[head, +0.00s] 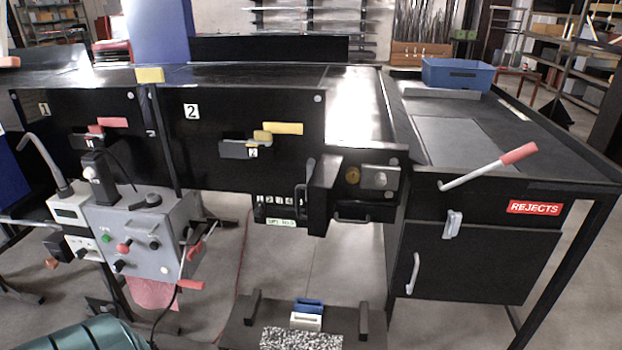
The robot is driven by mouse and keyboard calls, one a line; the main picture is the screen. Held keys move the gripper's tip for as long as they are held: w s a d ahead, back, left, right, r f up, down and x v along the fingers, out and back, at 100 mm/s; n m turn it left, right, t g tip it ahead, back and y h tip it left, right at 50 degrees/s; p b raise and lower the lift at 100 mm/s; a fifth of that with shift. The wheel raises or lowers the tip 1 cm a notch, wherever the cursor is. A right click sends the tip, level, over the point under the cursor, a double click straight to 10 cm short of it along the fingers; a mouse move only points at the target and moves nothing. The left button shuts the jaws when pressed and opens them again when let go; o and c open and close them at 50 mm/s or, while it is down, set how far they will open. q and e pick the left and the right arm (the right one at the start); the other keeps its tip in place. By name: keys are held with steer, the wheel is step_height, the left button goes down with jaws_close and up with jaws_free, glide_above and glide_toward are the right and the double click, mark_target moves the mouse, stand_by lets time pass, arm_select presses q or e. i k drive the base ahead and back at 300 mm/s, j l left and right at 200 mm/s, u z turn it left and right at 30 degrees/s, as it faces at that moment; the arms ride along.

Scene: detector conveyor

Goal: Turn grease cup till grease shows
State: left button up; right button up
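A small round brass-coloured cap (353,175), which looks like the grease cup, sits on the black end bracket at the right end of the conveyor, beside a metal plate (381,178) with a round boss. It is too small to tell whether any grease shows. Neither of my grippers can be made out in the head view, and nothing is seen touching the cap.
A grey control box (140,235) with buttons stands at the left. A reject bench (480,260) with a red-gripped lever (490,166) jutting forward stands at the right. A blue bin (457,76) sits on it. A low black platform (240,325) with small blocks is below.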

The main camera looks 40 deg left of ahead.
mark_target(352, 174)
steer(key=k+j, duration=0.1)
steer(key=j, duration=0.5)
steer(key=k+j, duration=0.15)
steer(key=j, duration=0.4)
steer(key=k+j, duration=0.1)
steer(key=j, duration=0.5)
steer(key=k+j, duration=0.1)
steer(key=j, duration=0.5)
steer(key=u, duration=0.05)
